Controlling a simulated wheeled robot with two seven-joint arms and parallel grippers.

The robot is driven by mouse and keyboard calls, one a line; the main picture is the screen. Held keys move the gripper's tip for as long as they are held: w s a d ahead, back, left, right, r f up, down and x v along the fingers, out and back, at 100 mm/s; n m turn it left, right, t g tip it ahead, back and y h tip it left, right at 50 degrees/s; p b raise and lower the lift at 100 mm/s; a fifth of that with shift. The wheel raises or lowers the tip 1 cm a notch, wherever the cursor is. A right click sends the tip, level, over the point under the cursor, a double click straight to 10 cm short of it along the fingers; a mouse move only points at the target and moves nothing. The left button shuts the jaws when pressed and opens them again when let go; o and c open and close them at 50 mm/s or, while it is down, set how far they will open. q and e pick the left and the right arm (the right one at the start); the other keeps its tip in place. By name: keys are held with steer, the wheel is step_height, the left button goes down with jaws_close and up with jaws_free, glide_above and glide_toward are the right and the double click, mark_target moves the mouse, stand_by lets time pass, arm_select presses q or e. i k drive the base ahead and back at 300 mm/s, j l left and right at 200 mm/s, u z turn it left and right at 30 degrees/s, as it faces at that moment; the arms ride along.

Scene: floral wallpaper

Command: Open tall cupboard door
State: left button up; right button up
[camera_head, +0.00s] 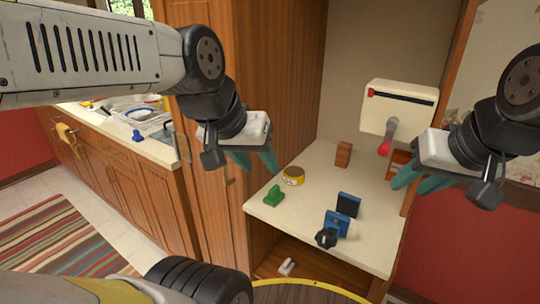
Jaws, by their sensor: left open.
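The tall wooden cupboard (280,70) stands in the middle of the view, left of an open shelf unit. Its front (203,235) faces left and is seen at a steep angle, partly hidden behind my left arm. A grey metal handle (182,147) shows near the left edge of this front; I cannot tell whether the door is ajar. My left gripper (256,160) is open and empty, in front of the cupboard in the view and right of the handle. My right gripper (402,174) hangs over the shelf's right side, with nothing visible in it; its finger gap is unclear.
A cream counter shelf (315,232) holds a yellow tin (293,176), a green block (273,196), blue items (337,222) and a wooden block (343,154). A white box (400,108) is behind. Lower wooden cabinets (120,185) run left. The striped rug (60,240) lies on clear floor.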

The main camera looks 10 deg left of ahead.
mark_target(217, 197)
steer(key=i+u, duration=0.1)
steer(key=u, duration=0.3)
steer(key=i+l+u, duration=0.1)
steer(key=u, duration=0.35)
